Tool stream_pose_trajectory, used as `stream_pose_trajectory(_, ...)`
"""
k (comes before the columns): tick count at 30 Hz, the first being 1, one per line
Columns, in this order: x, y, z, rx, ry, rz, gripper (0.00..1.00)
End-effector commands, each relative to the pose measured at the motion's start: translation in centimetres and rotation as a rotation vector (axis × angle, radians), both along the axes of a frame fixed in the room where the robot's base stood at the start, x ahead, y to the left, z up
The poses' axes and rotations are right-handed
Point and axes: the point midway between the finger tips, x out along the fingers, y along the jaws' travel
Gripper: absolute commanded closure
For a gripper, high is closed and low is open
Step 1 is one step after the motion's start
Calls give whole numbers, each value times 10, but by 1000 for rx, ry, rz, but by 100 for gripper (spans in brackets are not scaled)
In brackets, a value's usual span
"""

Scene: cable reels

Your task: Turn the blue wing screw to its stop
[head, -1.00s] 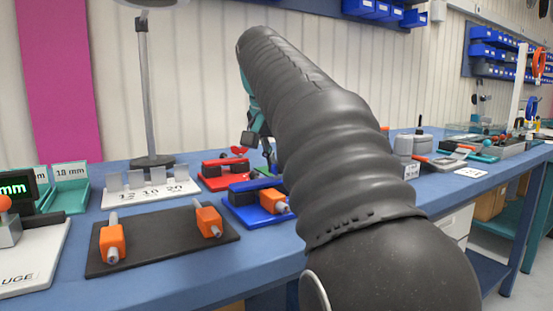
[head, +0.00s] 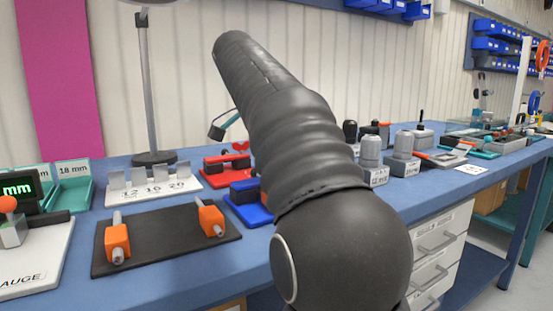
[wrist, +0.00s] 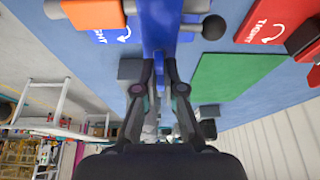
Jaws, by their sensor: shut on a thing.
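The blue clamp fixture (head: 240,192) sits on a blue base plate (head: 245,214) on the bench, partly hidden by my arm in the head view. In the wrist view its blue body (wrist: 160,22) is at the top centre, with an orange block to the left and a black ball-ended rod to the right. White arrow marks show on the blue plate. My gripper (wrist: 158,62) is shut on the blue wing screw (wrist: 158,50), whose outline is hard to separate from the blue body. The fingers mostly cover it. My arm hides the gripper's fingers in the head view.
A red fixture (head: 225,164) stands behind the blue one. A green plate (wrist: 235,76) lies beside it in the wrist view. A black board with orange clamps (head: 165,236) is at left, and grey cylinders (head: 371,150) at right.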

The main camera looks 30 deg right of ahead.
Motion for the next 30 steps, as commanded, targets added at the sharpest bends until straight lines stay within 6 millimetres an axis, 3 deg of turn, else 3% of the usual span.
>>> stream_pose_trajectory(19,0,0,0,0,0,-54,100)
stream_pose_trajectory(22,0,0,0,0,1,-53,70)
stream_pose_trajectory(30,0,0,0,0,0,-53,67)
